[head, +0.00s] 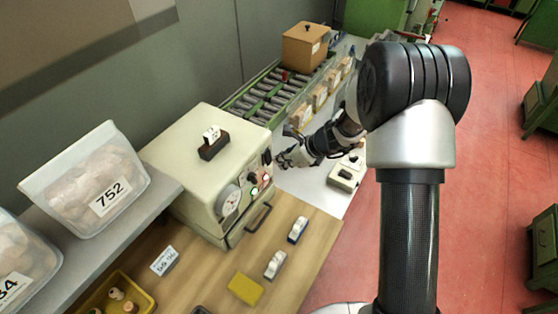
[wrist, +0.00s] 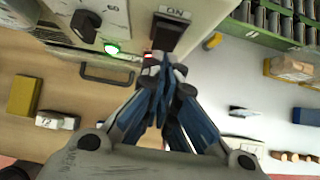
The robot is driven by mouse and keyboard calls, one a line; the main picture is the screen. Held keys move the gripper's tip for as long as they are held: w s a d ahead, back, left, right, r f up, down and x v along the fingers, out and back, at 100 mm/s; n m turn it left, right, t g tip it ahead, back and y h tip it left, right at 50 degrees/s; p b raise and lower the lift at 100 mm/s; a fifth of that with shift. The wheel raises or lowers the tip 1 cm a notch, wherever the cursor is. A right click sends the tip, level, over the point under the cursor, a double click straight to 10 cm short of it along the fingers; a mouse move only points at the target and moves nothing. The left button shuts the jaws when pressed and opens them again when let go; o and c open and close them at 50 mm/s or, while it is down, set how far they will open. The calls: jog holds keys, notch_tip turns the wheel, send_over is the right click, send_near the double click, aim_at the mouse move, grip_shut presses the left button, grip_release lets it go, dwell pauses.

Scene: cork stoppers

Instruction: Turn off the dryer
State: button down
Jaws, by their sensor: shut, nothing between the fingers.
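The dryer (head: 175,150) is a cream box on the wooden bench, with a dial (head: 229,200) and small lamps on its front. In the wrist view its panel shows a black knob (wrist: 85,22), a lit green lamp (wrist: 111,48) and a black switch (wrist: 171,34) under an "ON" label (wrist: 176,13). A drawer handle (wrist: 107,75) is below. My gripper (wrist: 163,68) is shut and empty, its fingertips just below the switch. It shows at the dryer's right front corner in the head view (head: 284,158). I cannot tell whether it touches the panel.
Bags of stoppers (head: 90,180) stand on the shelf at left. A roller conveyor (head: 265,95) with a brown box (head: 305,48) is behind. A small cream device (head: 347,172) sits right of my gripper.

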jog(key=p+v, duration=0.1)
jog(key=v, duration=1)
jog(key=shift+s+d, duration=0.25)
jog(key=shift+s, duration=0.15)
jog(key=shift+r, duration=0.15)
